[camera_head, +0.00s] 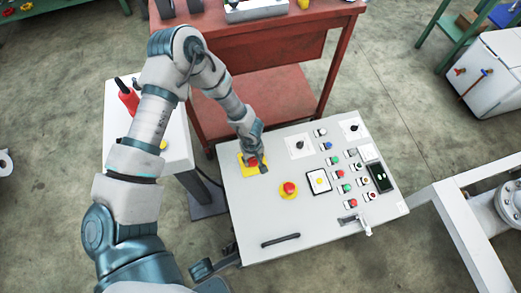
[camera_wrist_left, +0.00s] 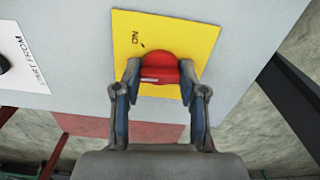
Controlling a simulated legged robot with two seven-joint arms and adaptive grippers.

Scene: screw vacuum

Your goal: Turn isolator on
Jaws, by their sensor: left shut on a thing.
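The isolator is a red rotary knob on a yellow plate (camera_head: 246,160) at the upper left of the grey control panel (camera_head: 232,215). In the left wrist view the red knob (camera_wrist_left: 160,70) sits on the yellow plate (camera_wrist_left: 190,32), with the letters "ON" printed beside it. My left gripper (camera_head: 257,160) is at the knob. In the left wrist view its two fingers (camera_wrist_left: 160,88) stand on either side of the knob, shut on it. The fingers and wrist hide part of the knob in the head view. My right gripper is not in view.
A red workbench (camera_head: 265,50) stands behind; a white pedestal (camera_head: 177,150) is to the left.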

